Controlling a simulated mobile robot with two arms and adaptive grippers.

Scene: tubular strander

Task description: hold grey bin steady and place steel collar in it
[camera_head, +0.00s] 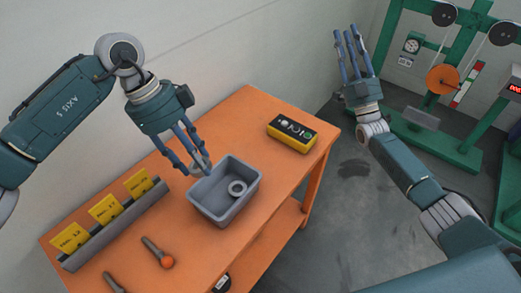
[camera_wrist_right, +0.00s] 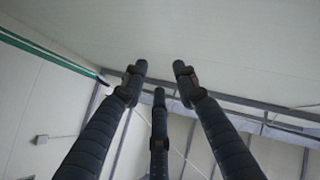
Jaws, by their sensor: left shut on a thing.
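The grey bin (camera_head: 215,213) stands upright on the orange bench in the head view. My left gripper (camera_head: 195,167) points down at the bin's back left rim. I cannot tell whether this ring touches the rim. My right gripper (camera_head: 346,45) is open and empty, raised to the right of the bench with its fingers pointing up. Its spread fingers (camera_wrist_right: 158,85) show in the right wrist view.
On the orange bench (camera_head: 262,180) are a yellow and black device (camera_head: 290,133), a grey rack with yellow cards (camera_head: 115,220) and an orange-tipped tool (camera_head: 158,252). A green machine (camera_head: 440,125) stands on the floor at right. The bench between bin and device is clear.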

